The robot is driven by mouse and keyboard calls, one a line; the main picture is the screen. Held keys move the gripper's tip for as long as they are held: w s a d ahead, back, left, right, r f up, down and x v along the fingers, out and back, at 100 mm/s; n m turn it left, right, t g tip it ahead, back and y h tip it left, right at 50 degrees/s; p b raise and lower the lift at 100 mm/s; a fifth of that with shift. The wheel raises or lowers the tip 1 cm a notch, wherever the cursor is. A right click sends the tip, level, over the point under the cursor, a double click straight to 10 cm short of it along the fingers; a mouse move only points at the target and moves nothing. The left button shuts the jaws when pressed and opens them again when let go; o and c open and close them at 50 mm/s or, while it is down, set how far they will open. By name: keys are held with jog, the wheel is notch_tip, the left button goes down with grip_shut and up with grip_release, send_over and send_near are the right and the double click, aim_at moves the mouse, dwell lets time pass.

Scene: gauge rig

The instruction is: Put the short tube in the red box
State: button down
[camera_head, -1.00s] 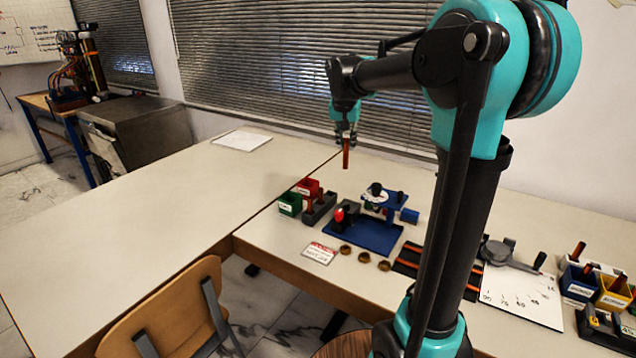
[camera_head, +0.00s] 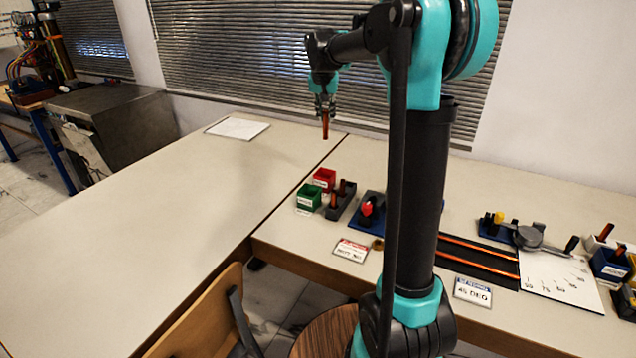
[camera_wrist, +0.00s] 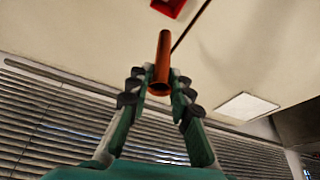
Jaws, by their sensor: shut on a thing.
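My gripper (camera_head: 325,106) is shut on a short copper-coloured tube (camera_head: 325,125), which hangs upright below the fingers, above the table. In the wrist view the tube (camera_wrist: 162,62) sits between the two fingers of my gripper (camera_wrist: 157,85). The red box (camera_head: 324,178) stands on the table, lower in the head view and level with the tube in x. Part of the red box (camera_wrist: 168,6) also shows at the top edge of the wrist view. The tube is clear of the box, touching nothing but the fingers.
A green box (camera_head: 309,197) stands directly in front of the red box. A dark holder (camera_head: 341,205) with tubes in it is just right of them. A blue rig (camera_head: 370,212) is partly hidden by my arm. A white sheet (camera_head: 237,128) lies at the back; the left table is otherwise clear.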

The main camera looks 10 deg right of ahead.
notch_tip(320, 180, down, 20)
jog(key=shift+w+r, duration=0.1)
dwell(0.5)
jog(key=c, duration=1.4)
grip_release()
jog(key=shift+o, duration=0.2)
jog(key=v, duration=1.2)
jog(key=s+d+f+n, duration=0.1)
jog(key=s+f, duration=0.4)
jog(key=s, duration=0.6)
jog(key=s+d+f+n+y, duration=0.1)
jog(key=s+f, duration=0.3)
jog(key=s, duration=0.7)
jog(key=s+d+f+n, duration=0.1)
jog(key=s+d+f, duration=0.2)
jog(key=s, duration=0.9)
notch_tip(320, 180, down, 3)
jog(key=shift+d+r+n, duration=0.15)
jog(key=shift+n, duration=0.25)
